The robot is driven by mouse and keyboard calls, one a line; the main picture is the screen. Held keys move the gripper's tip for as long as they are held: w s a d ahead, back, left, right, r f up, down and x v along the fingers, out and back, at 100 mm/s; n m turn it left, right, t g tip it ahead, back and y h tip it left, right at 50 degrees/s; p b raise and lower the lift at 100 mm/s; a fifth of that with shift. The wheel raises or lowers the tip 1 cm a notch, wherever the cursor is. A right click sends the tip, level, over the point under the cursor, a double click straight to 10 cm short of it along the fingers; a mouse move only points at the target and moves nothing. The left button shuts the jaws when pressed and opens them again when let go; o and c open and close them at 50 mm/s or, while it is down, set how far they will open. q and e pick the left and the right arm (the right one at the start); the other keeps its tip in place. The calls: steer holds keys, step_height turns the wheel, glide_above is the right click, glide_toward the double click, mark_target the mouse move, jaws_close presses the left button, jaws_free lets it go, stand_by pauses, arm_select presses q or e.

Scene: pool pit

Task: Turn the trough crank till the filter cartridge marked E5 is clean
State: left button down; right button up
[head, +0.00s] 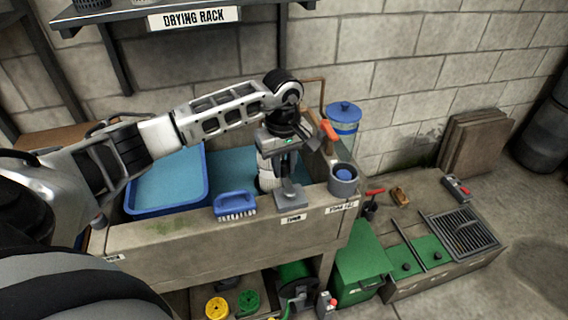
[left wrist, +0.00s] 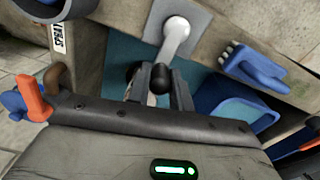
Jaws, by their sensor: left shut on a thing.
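The trough (head: 170,243) is a concrete basin with blue water. The trough crank, with its grey mount (head: 290,196), sits on the front rim; in the left wrist view its pale arm (left wrist: 176,38) ends in a dark knob (left wrist: 158,80). My left gripper (head: 287,174) is over the crank, its fingers (left wrist: 160,88) shut around the knob. A white ribbed filter cartridge (head: 265,172) stands in the trough behind the gripper, partly hidden. No E5 mark or dirt can be made out on it. My right gripper is not in view.
A blue brush (head: 235,205) lies on the front rim, left of the crank. A blue tray (head: 136,200) is at the trough's left. A grey cup (head: 343,180) and an orange-handled tap (head: 328,130) are close on the right. The drying rack (head: 130,13) hangs above.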

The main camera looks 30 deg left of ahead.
arm_select(q)
steer(key=shift+a, duration=0.1)
steer(key=s+n, duration=0.1)
steer(key=n, duration=0.2)
steer(key=s+n+b, duration=0.1)
steer(key=n, duration=0.3)
steer(key=s+a+n+b, duration=0.1)
steer(key=s+n, duration=0.1)
steer(key=n, duration=0.2)
steer(key=s+n, duration=0.1)
steer(key=n, duration=0.1)
steer(key=d+n, duration=0.1)
steer(key=shift+s+n+b, duration=0.3)
steer(key=shift+s, duration=0.1)
steer(key=shift+s+d+n, duration=0.2)
steer(key=shift+s+n, duration=0.05)
steer(key=shift+n, duration=0.55)
steer(key=shift+s+d+n, duration=0.15)
steer(key=shift+s+n, duration=0.05)
steer(key=shift+n, duration=0.6)
steer(key=c, duration=1.3)
jaws_free()
steer(key=shift+o, duration=0.2)
